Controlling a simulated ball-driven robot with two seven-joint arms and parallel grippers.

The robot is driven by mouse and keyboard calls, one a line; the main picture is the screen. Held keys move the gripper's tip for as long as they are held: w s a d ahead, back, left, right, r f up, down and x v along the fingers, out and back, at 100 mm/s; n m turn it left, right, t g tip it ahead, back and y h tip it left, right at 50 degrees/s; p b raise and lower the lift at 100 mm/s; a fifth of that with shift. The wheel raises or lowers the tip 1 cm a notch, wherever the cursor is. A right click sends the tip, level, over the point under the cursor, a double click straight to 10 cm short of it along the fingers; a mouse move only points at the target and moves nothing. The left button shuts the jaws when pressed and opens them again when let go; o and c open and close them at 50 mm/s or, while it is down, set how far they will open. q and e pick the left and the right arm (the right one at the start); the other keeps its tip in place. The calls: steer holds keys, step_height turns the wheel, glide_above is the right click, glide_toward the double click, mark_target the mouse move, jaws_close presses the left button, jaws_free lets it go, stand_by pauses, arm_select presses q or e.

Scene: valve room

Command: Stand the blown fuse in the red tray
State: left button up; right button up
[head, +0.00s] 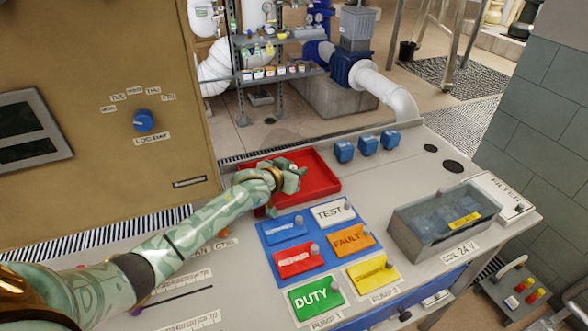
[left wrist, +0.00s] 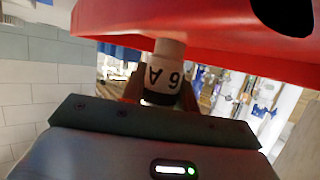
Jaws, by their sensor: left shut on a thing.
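The red tray (head: 322,173) lies on the grey panel top beside the tan cabinet. My left gripper (head: 289,178) is over the tray in the head view, where the hand hides the fuse and part of the tray. In the left wrist view, a pale fuse (left wrist: 165,76) marked "6 A", with a dark band, is held in the shut jaws. The lettering shows upside down in that view. The tray's red side (left wrist: 215,35) fills the top there, right by the fuse's end; I cannot tell whether they touch. My right gripper is not in view.
Labelled coloured plates (head: 323,240) with knobs lie in front of the tray. Several blue blocks (head: 367,144) stand behind and right of it. A clear-covered box (head: 443,222) stands at the right. The tan cabinet (head: 110,60) rises at the left. Bare grey panel lies between the blocks and plates.

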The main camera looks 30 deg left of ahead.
arm_select(q)
steer(key=shift+f, duration=0.45)
steer(key=o, duration=1)
steer(key=shift+f, duration=0.1)
steer(key=shift+r, duration=0.5)
steer(key=p+v, duration=0.4)
steer(key=v, duration=0.8)
steer(key=shift+r, duration=0.35)
